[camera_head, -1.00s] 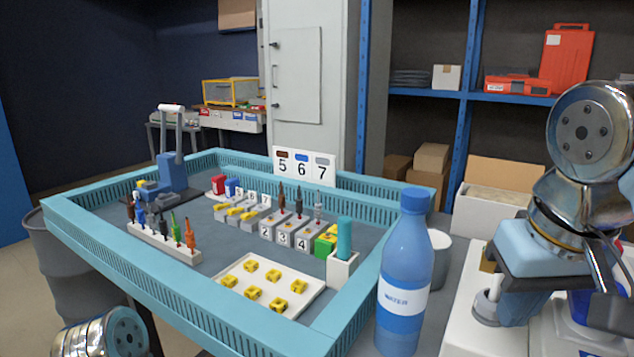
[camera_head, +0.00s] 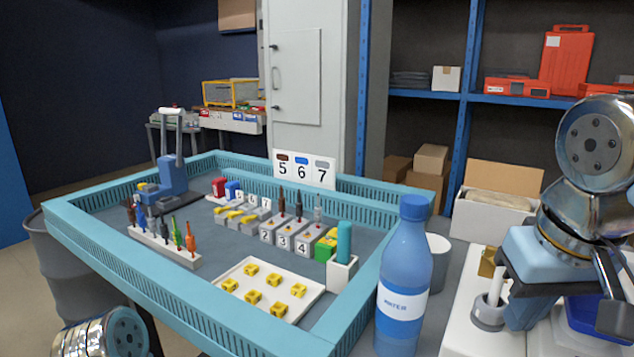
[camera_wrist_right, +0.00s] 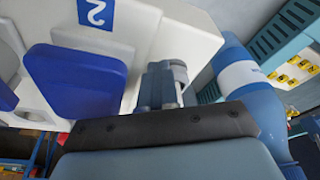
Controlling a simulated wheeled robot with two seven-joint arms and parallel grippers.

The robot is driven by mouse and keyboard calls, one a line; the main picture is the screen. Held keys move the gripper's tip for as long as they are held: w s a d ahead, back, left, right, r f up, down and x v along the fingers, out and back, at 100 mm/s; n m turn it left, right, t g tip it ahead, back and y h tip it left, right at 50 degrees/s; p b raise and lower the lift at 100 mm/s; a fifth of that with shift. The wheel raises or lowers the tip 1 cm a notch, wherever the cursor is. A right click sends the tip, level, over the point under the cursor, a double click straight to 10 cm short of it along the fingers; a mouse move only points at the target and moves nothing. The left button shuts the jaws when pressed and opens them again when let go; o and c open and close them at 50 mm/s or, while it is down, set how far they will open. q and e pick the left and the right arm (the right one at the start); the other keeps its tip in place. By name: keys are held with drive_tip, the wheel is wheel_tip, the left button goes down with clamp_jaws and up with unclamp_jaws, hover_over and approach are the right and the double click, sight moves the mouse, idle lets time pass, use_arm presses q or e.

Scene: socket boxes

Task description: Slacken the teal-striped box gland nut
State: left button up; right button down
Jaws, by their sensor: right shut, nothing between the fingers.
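My right gripper (camera_head: 527,310) hangs over the white boxes at the right of the head view, beside a grey round fitting (camera_head: 488,312) with an upright post. Its narrow grey fingers are together and empty in the right wrist view (camera_wrist_right: 165,82). A white box (camera_wrist_right: 140,30) there carries a blue label reading 2 and a blue panel (camera_wrist_right: 75,82). I make out no teal stripe on any box, so I cannot tell which is the teal-striped one. Its gland nut cannot be picked out. My left gripper is out of view; only part of that arm shows at lower left.
A teal-rimmed tray table (camera_head: 75,240) holds tools, numbered blocks and yellow parts. A brass-coloured piece (camera_head: 488,262) and an open carton (camera_head: 495,205) are nearby.

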drive_tip(key=shift+s+d, duration=0.1)
drive_tip(key=shift+s, duration=0.2)
drive_tip(key=w+v, duration=0.1)
drive_tip(key=v, duration=0.4)
drive_tip(key=shift+r, duration=0.55)
